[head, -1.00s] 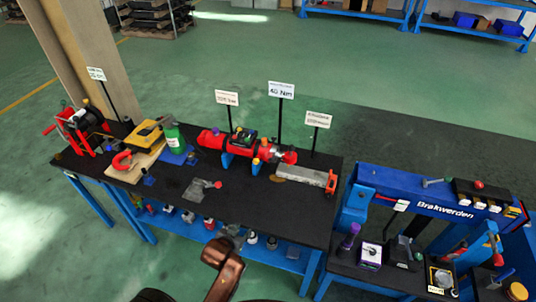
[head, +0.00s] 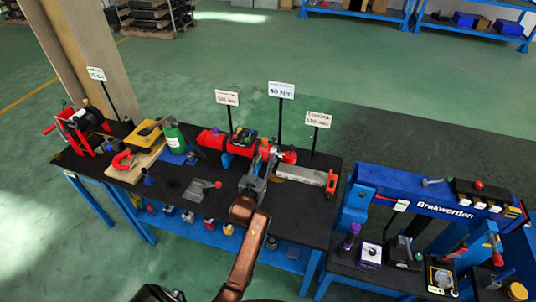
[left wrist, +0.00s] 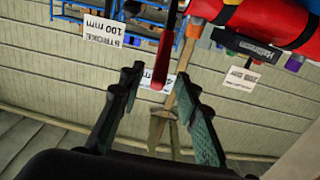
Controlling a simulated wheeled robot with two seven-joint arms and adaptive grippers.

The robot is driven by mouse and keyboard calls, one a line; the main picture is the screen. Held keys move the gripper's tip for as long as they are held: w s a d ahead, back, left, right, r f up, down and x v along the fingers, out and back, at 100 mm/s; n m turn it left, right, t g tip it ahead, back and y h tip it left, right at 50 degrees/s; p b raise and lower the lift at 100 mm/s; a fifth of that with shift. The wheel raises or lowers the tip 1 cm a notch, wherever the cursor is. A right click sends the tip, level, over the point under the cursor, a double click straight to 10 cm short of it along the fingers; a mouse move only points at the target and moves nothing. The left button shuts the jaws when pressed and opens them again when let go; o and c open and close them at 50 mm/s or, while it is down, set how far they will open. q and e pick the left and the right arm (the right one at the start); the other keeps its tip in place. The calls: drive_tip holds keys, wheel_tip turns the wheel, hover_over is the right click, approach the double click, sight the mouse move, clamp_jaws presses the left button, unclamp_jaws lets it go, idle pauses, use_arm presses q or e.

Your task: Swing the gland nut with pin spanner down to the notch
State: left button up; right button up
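The red cylinder (head: 211,139) lies along the back of the black bench; its right end shows red (head: 290,157) behind my gripper. The gland nut and pin spanner are near that end, mostly hidden in the head view by my left gripper (head: 262,160). In the left wrist view the red cylinder (left wrist: 275,22) is at top right. A red bar, seemingly the spanner handle (left wrist: 165,50), points between the spread fingers of my left gripper (left wrist: 157,78). The fingers are open, and I see no clear contact. The notch cannot be made out. My right gripper is out of view.
A grey block with a red end (head: 305,175) lies just right of my gripper. Signs on thin posts, such as the 40 Nm sign (head: 281,90), stand behind. A blue press frame (head: 430,205) stands right.

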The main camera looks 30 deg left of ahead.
sight(268, 153)
use_arm(q)
drive_tip(key=shift+x, duration=2.2)
drive_tip(key=shift+d, duration=0.1)
clamp_jaws()
